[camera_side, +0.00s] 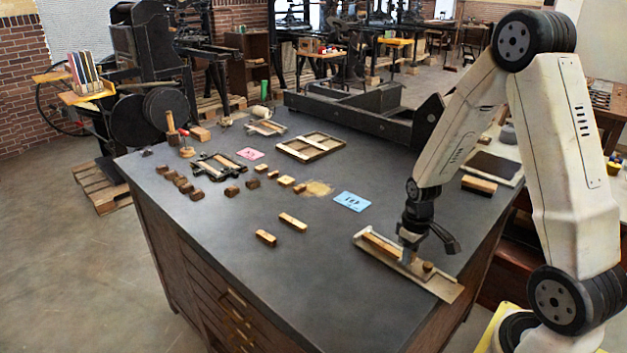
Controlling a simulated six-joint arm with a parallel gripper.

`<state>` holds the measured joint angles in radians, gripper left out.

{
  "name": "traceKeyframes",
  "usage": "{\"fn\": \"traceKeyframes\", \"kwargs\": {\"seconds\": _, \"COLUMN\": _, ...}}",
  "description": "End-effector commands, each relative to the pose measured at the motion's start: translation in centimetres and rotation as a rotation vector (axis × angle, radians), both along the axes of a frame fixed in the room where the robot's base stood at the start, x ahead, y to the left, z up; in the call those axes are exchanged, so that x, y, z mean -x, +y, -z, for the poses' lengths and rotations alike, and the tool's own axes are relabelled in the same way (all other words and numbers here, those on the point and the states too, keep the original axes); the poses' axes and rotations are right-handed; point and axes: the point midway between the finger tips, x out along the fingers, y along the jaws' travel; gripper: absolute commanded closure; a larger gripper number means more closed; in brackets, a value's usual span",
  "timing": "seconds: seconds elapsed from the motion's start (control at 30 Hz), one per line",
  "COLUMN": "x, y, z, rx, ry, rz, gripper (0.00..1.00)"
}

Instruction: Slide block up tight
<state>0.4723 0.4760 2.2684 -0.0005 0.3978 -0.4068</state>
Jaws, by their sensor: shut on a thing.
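A long shallow pale metal tray (440,287) with a raised edge lies at the right front of the dark table. A long wooden strip (381,246) lies inside its left part. My gripper (408,258) points down into the tray at the strip's right end. It is shut on a block, which the fingers mostly hide. A small brown piece (428,267) shows just right of the fingers; I cannot tell whether it is part of the held block. I cannot tell whether the held block touches the strip.
Two wooden blocks (293,222) lie mid-table, with several small brown blocks (232,191) farther left. A blue card (351,201), a pink card (250,154) and a wooden frame (311,147) lie flat. A dark metal press bed (350,112) fills the back. The front left tabletop is clear.

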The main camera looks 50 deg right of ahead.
Motion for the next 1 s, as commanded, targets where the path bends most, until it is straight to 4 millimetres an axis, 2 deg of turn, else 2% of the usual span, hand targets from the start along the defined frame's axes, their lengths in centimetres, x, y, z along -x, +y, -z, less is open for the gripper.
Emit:
{"fn": "traceKeyframes", "kwargs": {"seconds": 0.23, "x": -0.1, "y": 0.0, "z": 0.0, "rx": 0.000, "ry": -0.002, "rz": 0.002, "gripper": 1.00}}
{"fn": "traceKeyframes", "kwargs": {"seconds": 0.27, "x": -0.1, "y": 0.0, "z": 0.0, "rx": 0.000, "ry": -0.002, "rz": 0.002, "gripper": 0.62}}
{"fn": "traceKeyframes", "kwargs": {"seconds": 0.3, "x": 0.0, "y": 0.0, "z": 0.0, "rx": 0.000, "ry": -0.002, "rz": 0.002, "gripper": 0.49}}
{"fn": "traceKeyframes", "kwargs": {"seconds": 0.37, "x": 0.0, "y": 0.0, "z": 0.0, "rx": 0.000, "ry": -0.002, "rz": 0.002, "gripper": 0.32}}
{"fn": "traceKeyframes", "kwargs": {"seconds": 0.77, "x": 0.0, "y": 0.0, "z": -0.1, "rx": 0.000, "ry": -0.001, "rz": 0.000, "gripper": 0.32}}
{"fn": "traceKeyframes", "kwargs": {"seconds": 1.0, "x": -0.1, "y": 0.0, "z": -1.2, "rx": 0.001, "ry": -0.003, "rz": 0.000, "gripper": 0.32}}
